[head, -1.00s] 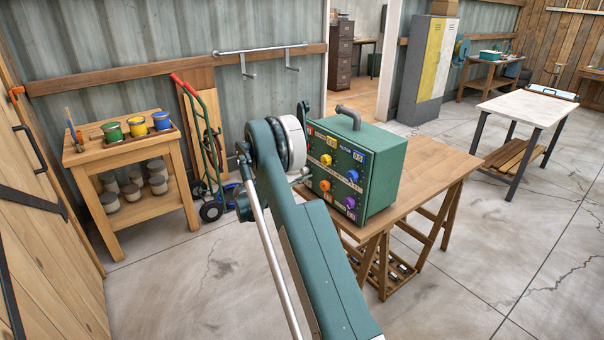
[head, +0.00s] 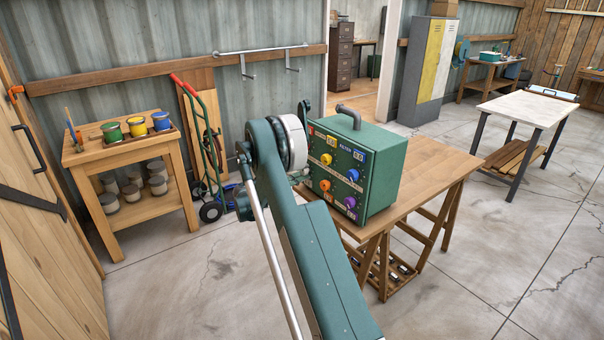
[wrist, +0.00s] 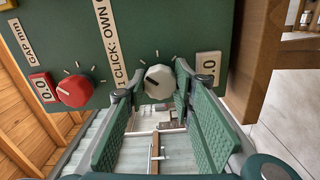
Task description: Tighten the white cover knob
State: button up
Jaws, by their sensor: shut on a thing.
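The white cover knob (wrist: 159,82) is on the green panel of the machine in the wrist view, with tick marks around it and a small display reading 0.0 to its right. My gripper (wrist: 156,88) has one finger on each side of the knob and is shut on it. The pointer line on the knob points left. In the head view the green machine box (head: 383,178) stands on a wooden table, and my arm hides the white knob and most of my gripper.
A red knob (wrist: 74,91) sits left of the white one. Yellow (head: 326,160), orange (head: 325,185), blue (head: 352,176) and purple (head: 350,202) knobs are on the box's front. The wooden table (head: 437,183) has clear room right of the box.

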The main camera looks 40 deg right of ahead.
jog(key=shift+m, duration=0.3)
jog(key=o, duration=0.9)
jog(key=shift+a, duration=0.1)
jog(key=shift+a, duration=5.95)
jog(key=shift+r, duration=0.1)
